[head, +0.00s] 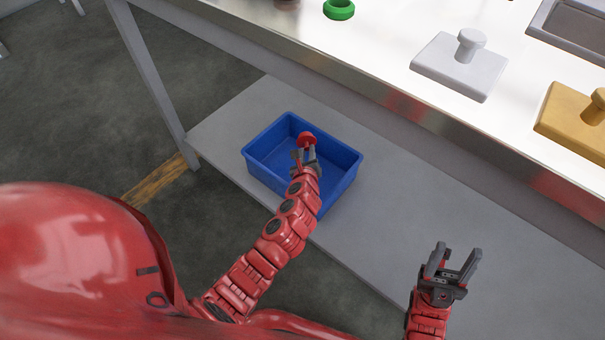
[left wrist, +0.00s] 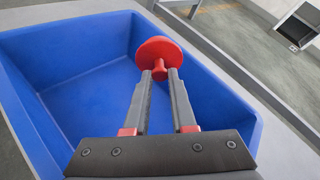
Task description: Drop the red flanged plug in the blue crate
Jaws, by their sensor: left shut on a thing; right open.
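The red flanged plug (head: 307,138) is at the tips of my left gripper (head: 304,155), which is shut on it. In the left wrist view the plug (left wrist: 160,56) shows its round flange beyond the fingertips, with its stem between the fingers of the gripper (left wrist: 159,78). The blue crate (head: 258,174) stands on the lower shelf. The gripper and plug are over the crate's opening, and the crate's wall and floor (left wrist: 85,85) show around them in the left wrist view. My right gripper (head: 453,265) is open and empty, to the right of the crate.
The grey lower shelf (head: 430,210) is clear to the right of the crate. The worktop above holds a green ring (head: 339,9), a white block with a knob (head: 460,65) and a yellow block with a knob (head: 575,122). A table leg (head: 150,80) stands left of the crate.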

